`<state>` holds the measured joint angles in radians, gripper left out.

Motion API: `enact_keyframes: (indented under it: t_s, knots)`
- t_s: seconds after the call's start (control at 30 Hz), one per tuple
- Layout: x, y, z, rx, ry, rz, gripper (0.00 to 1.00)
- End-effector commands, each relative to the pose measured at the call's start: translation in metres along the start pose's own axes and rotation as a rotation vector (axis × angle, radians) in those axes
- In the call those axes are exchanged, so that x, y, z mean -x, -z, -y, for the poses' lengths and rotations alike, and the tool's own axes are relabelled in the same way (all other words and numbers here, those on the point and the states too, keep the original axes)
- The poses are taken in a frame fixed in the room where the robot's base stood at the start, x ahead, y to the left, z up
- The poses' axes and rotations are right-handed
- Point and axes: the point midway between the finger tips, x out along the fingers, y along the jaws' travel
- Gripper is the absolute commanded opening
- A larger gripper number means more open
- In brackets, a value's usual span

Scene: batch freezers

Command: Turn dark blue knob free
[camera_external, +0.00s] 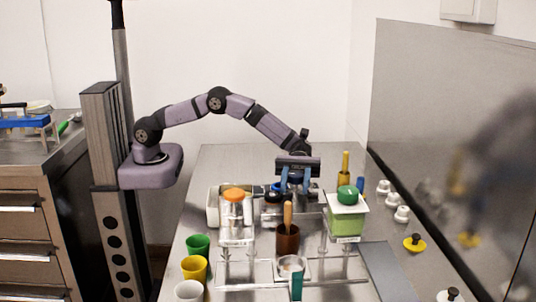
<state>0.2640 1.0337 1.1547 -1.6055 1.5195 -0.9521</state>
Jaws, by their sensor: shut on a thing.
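My gripper (296,186) reaches down over the middle of the bench, with its two blue fingers pointing downward. It is shut on what looks like the dark blue knob (296,195), a small dark shape between the fingers. The fingers cover much of it, and it is too small to tell how far it is turned. A black round top (272,196) stands just left of the fingers, with a bit of blue behind it.
An orange-topped jar (235,194) stands left and a green-knobbed container (347,196) right. A brown cup with a wooden handle (288,237) stands in front. Green, yellow and white cups line the left edge. White knobs (391,199) stand by the right wall.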

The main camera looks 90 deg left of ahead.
Motion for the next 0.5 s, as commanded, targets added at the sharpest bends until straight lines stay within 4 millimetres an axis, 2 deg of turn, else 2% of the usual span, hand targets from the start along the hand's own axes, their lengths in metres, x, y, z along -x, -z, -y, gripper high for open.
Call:
enact_keyframes:
  t_s: [0.5]
  knots:
    - [0.0008,0.0001,0.0072,0.000,0.171,0.001,0.12]
